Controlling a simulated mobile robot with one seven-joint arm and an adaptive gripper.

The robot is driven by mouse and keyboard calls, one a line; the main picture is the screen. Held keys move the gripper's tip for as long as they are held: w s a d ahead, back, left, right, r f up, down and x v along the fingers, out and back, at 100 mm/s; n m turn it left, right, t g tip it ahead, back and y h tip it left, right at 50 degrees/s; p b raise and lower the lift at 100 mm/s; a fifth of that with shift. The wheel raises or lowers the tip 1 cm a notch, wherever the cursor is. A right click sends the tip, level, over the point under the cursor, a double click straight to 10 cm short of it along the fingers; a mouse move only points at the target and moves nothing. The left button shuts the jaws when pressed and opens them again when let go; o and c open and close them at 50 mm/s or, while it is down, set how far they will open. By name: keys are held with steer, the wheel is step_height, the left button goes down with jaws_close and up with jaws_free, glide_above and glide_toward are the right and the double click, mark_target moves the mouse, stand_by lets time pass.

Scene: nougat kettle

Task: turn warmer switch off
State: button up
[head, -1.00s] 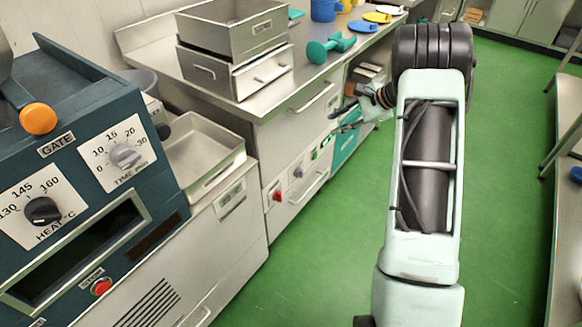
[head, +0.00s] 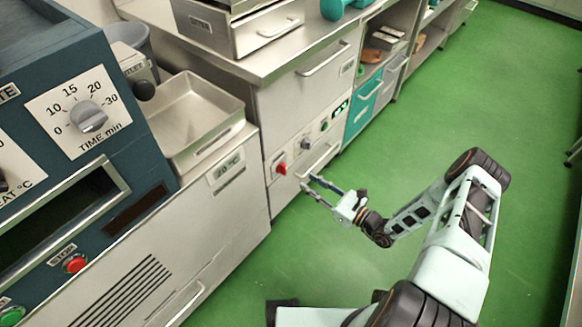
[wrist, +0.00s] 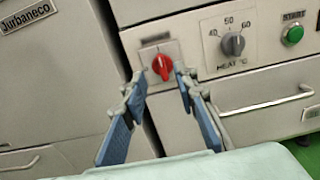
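The red rotary switch (head: 281,169) sits on the pale control panel of the warmer cabinet (head: 300,110) in the head view. In the wrist view the red switch (wrist: 162,66) shows between and beyond my fingertips, its handle roughly upright with a slight tilt. A label plate above it is too blurred to read. My gripper (head: 313,186) is open and empty in front of the panel, apart from the switch and to its lower right in the head view. Its two blue-grey fingers (wrist: 158,82) are spread apart in the wrist view.
Right of the switch are a grey heat knob (wrist: 233,44) and a green start button (wrist: 292,34). A drawer handle (wrist: 265,105) juts out below them. The blue machine (head: 60,120) and steel tray (head: 195,120) stand at left. Green floor (head: 400,130) is clear at right.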

mark_target(283, 170)
steer(key=b+x, duration=0.2)
steer(key=x, duration=0.8)
steer(key=shift+a, duration=0.25)
steer(key=shift+w, duration=0.15)
jaws_close()
